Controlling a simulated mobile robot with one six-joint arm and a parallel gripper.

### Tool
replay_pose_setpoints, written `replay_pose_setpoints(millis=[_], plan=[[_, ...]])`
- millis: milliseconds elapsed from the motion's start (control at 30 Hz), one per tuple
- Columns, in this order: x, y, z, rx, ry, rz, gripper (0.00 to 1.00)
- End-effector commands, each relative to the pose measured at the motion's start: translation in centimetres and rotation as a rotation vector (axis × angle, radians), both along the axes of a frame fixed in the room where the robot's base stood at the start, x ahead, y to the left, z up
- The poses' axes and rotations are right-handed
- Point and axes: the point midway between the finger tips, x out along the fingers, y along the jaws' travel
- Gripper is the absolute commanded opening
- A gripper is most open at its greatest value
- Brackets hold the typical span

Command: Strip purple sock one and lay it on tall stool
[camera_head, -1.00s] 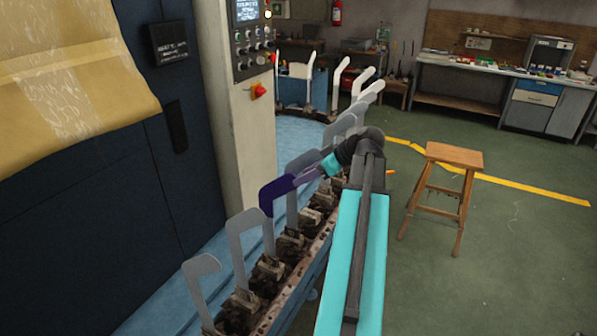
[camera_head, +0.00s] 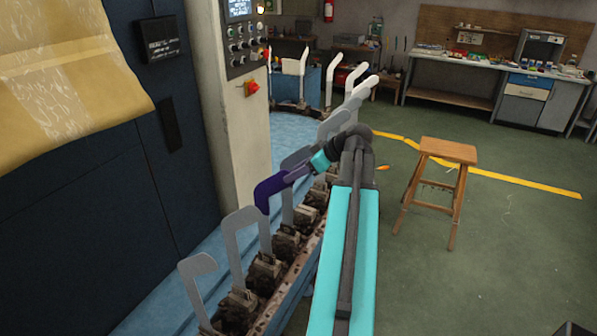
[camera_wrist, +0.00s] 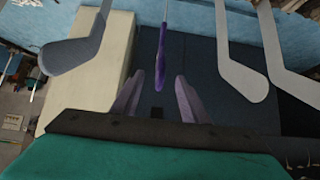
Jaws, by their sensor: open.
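The purple sock (camera_head: 268,191) covers the toe end of one of the upright grey boards beside the machine. In the wrist view the purple sock (camera_wrist: 160,56) shows nearly edge-on, just ahead of and between my two fingers, with a clear gap on each side. My gripper (camera_head: 284,180) reaches in from the right at the sock. In the wrist view my gripper (camera_wrist: 158,92) is open and empty. The tall stool (camera_head: 448,150), wooden with a flat square top, stands on the floor to the right, its top bare.
Bare grey boards (camera_head: 246,226) stand in a row on both sides of the sock; in the wrist view a neighbouring board (camera_wrist: 243,70) is close at right. A control cabinet (camera_head: 207,110) stands behind. A workbench (camera_head: 462,75) stands at the back.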

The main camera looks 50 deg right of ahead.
Motion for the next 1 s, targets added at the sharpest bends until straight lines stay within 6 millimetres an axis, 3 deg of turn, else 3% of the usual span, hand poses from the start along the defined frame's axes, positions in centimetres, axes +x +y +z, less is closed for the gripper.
replay_pose_setpoints(millis=[600, 1000], plan=[[3.4, 0.9, -3.2, 0.000, 0.001, 0.002, 0.41], [4.0, 1.1, -3.6, -0.001, 0.000, 0.002, 0.41]])
